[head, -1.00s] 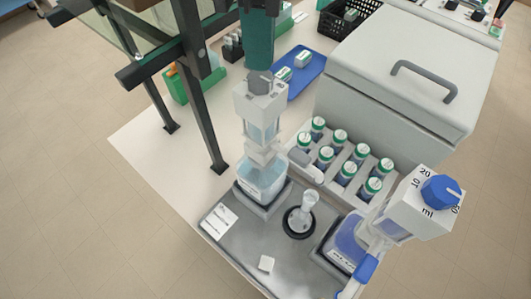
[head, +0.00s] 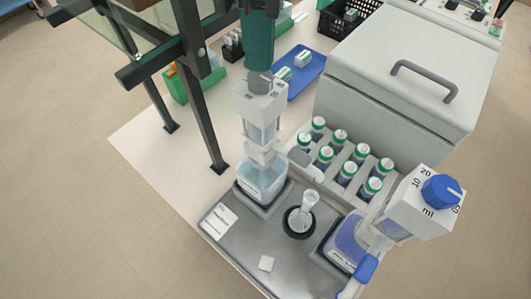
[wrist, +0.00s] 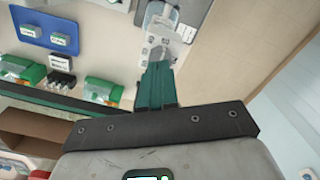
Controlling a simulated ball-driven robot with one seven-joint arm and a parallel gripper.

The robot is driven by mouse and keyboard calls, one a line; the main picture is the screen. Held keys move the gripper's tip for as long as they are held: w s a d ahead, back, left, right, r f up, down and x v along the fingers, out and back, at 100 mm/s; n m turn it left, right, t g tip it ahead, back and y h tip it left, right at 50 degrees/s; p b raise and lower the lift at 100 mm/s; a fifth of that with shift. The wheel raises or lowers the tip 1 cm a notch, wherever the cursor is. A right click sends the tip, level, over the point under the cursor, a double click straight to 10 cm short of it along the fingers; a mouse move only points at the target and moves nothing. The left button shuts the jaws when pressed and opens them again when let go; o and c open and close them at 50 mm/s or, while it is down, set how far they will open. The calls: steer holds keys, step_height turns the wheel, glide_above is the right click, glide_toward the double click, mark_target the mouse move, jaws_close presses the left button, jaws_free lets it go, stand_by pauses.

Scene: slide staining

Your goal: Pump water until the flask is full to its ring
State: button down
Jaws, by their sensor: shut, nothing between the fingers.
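The water pump is a clear bottle (head: 262,182) of pale blue liquid with a white dispenser head (head: 260,104) on top. It stands upright in a grey holder on the tray. My gripper (head: 259,70), with dark green fingers, is shut and empty, pointing down at the grey knob on the pump's top; I cannot tell if it touches. The wrist view shows the green fingers (wrist: 160,82) over the pump (wrist: 166,40). The small clear flask (head: 309,200) stands upright in a black ring base (head: 298,222) beside the bottle. Its water level and ring are too small to read.
A second dispenser with a blue knob (head: 441,191) and a bottle of blue liquid (head: 345,245) stands at the right. Green-capped jars (head: 348,170) fill a rack behind the flask. A dark frame (head: 200,95) rises at the left.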

mark_target(260, 76)
steer(key=shift+f+b, duration=1.2)
steer(key=shift+f, duration=1.7)
steer(key=shift+p, duration=0.35)
steer(key=shift+r+p, duration=2.85)
steer(key=shift+r, duration=0.15)
steer(key=shift+f, duration=0.2)
steer(key=shift+f+b, duration=1.5)
steer(key=shift+f, duration=1.3)
